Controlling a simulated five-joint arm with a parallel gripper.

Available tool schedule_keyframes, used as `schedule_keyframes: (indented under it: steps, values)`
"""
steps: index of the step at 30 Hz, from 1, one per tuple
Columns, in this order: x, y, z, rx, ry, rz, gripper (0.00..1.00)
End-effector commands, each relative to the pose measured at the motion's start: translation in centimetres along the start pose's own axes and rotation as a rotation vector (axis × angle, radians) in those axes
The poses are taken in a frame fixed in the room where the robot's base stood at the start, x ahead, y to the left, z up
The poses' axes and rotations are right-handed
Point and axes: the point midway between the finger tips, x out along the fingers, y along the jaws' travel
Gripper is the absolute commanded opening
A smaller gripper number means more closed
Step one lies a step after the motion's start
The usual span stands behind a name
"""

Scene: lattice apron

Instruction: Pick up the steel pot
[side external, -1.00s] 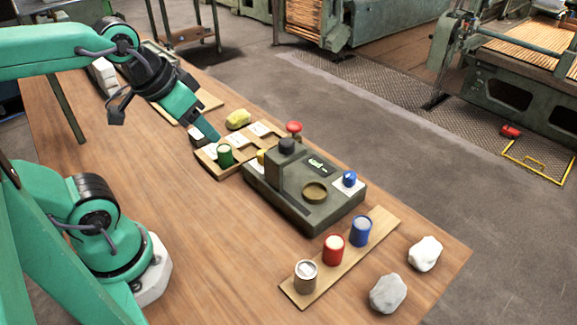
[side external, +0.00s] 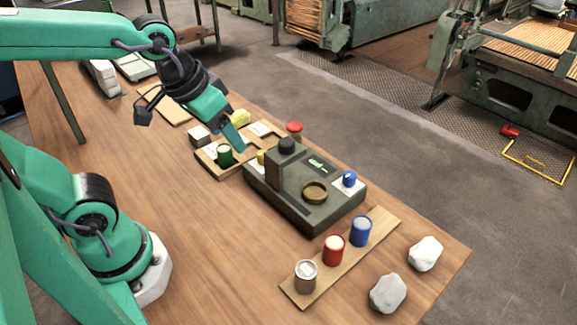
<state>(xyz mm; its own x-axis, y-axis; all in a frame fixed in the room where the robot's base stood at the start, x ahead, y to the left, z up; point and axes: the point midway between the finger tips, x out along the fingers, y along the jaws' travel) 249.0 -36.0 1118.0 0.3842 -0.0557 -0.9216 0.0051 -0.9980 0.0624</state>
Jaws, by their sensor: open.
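The steel pot (side external: 305,276) is a small silvery cylinder with a pale top. It stands upright at the near end of a narrow wooden board (side external: 330,272), beside a red pot (side external: 333,250) and a blue pot (side external: 361,231). My gripper (side external: 240,150) is open and points down and to the right, above the wooden tray on the far side of the grey-green machine. It is well apart from the steel pot. I see nothing held in it; its far finger is hard to make out.
The grey-green machine (side external: 300,204) with a brass cup (side external: 315,191) stands between my gripper and the pot board. A wooden tray (side external: 208,158) holds a green pot (side external: 225,155). Two pale stones (side external: 388,293) (side external: 426,253) lie right of the board. Bare table lies left of it.

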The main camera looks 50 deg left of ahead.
Motion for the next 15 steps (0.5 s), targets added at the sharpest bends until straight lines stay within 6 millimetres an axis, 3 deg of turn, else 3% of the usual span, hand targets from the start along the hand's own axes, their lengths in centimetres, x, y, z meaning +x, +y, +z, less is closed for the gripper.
schedule_keyframes:
  steps: [7,15]
  values:
    - [2.9,4.7,-1.0,-0.021,-0.112,0.027,0.63]
    - [6.4,10.2,-0.7,-0.045,-0.226,0.02,0.63]
